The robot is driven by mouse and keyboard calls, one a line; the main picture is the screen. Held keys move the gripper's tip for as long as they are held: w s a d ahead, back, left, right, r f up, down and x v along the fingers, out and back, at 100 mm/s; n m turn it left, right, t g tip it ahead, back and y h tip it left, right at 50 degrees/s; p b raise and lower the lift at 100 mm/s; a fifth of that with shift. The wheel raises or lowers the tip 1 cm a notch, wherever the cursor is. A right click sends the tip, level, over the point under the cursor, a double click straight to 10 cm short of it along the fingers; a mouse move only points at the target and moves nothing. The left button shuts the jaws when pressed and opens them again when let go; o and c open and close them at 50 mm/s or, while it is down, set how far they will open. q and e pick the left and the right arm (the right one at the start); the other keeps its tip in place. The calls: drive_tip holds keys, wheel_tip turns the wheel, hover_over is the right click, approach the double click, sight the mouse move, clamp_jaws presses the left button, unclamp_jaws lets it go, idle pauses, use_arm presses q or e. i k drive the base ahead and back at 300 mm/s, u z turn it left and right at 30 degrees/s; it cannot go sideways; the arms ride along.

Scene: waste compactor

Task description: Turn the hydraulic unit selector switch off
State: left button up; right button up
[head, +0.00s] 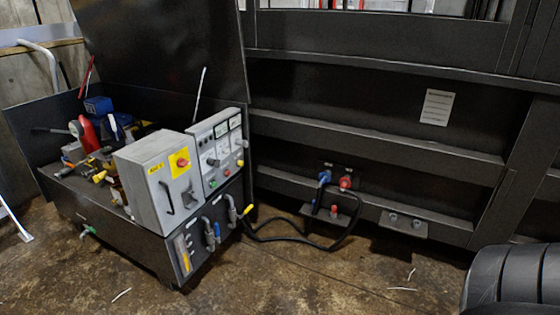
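The hydraulic unit (110,232) stands at the left of the head view, a dark open-topped cabinet with its lid raised. A grey control panel (207,177) on it has gauges, coloured buttons and a small black knob (213,162), which looks like a selector switch. A grey box (150,205) beside the panel carries a red rotary switch on a yellow plate (182,162) and a black handle (166,197). The switch positions are too small to read. Neither gripper shows.
A large dark metal wall (350,110) with ribs stands behind and to the right. Black hoses (290,240) run from the unit to blue and red couplings (345,183) on it. A dark rounded ribbed object (515,278) fills the lower right corner. The concrete floor (320,275) in front is mostly clear.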

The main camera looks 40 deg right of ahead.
sight(209, 161)
drive_tip(key=z, duration=1.5)
drive_tip(key=i, duration=1.4)
drive_tip(key=u, duration=0.7)
drive_tip(key=i, duration=0.8)
drive_tip(key=u, duration=0.85)
